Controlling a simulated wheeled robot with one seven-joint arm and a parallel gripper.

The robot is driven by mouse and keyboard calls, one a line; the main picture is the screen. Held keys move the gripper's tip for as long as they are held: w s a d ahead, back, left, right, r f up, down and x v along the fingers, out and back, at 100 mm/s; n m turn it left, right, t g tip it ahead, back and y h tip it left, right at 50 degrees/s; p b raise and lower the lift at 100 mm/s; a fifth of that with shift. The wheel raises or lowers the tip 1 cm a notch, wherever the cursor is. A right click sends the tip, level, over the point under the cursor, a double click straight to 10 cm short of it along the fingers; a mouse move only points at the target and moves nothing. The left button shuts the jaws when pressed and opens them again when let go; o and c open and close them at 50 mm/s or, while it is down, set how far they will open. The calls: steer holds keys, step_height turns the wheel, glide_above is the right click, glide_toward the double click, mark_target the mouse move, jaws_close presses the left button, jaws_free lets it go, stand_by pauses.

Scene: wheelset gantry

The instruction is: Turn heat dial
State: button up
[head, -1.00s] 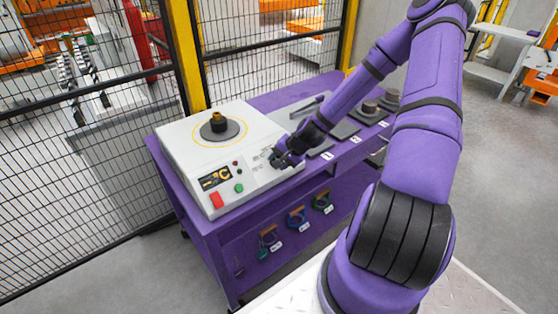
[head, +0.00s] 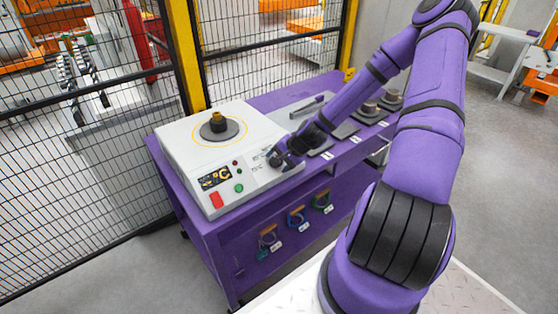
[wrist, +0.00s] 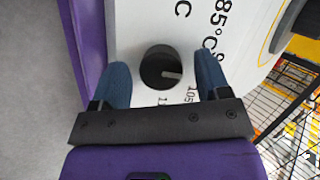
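The heat dial (wrist: 161,67) is a round black knob with a pale pointer mark, on the white front panel of the heater (head: 188,147). Temperature markings are printed around it, including 85°C and 105. In the wrist view my gripper (wrist: 165,82) is open, with one blue finger on each side of the dial and a visible gap on both sides. In the head view my gripper (head: 277,158) is at the right end of the heater's sloped panel and hides the dial.
The heater stands on a purple bench (head: 205,228). A dark part (head: 217,122) sits on top. A mesh fence (head: 120,140) stands behind.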

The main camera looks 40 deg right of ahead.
steer(key=v, duration=1)
steer(key=shift+s+r, duration=0.25)
steer(key=shift+r, duration=0.05)
steer(key=shift+d, duration=0.15)
steer(key=s+a+r+n+g+h, duration=0.1)
steer(key=s+a+r+n, duration=0.2)
steer(key=r, duration=0.4)
steer(key=s+a+r+n+g+h, duration=0.1)
steer(key=s+a+r+n+h, duration=0.15)
steer(key=a+r, duration=0.35)
steer(key=s+a+r+n+g+h, duration=0.15)
steer(key=r+n, duration=0.25)
steer(key=r, duration=0.4)
steer(key=s+a+r+n+t, duration=0.1)
steer(key=s+a+r, duration=0.2)
steer(key=s+r, duration=0.3)
steer(key=s+a+r+n+t+y, duration=0.1)
steer(key=s+a+r+n, duration=0.1)
steer(key=s+r, duration=0.4)
steer(key=shift+s+a+r, duration=0.35)
steer(key=shift+s+a, duration=0.25)
steer(key=shift+s, duration=0.4)
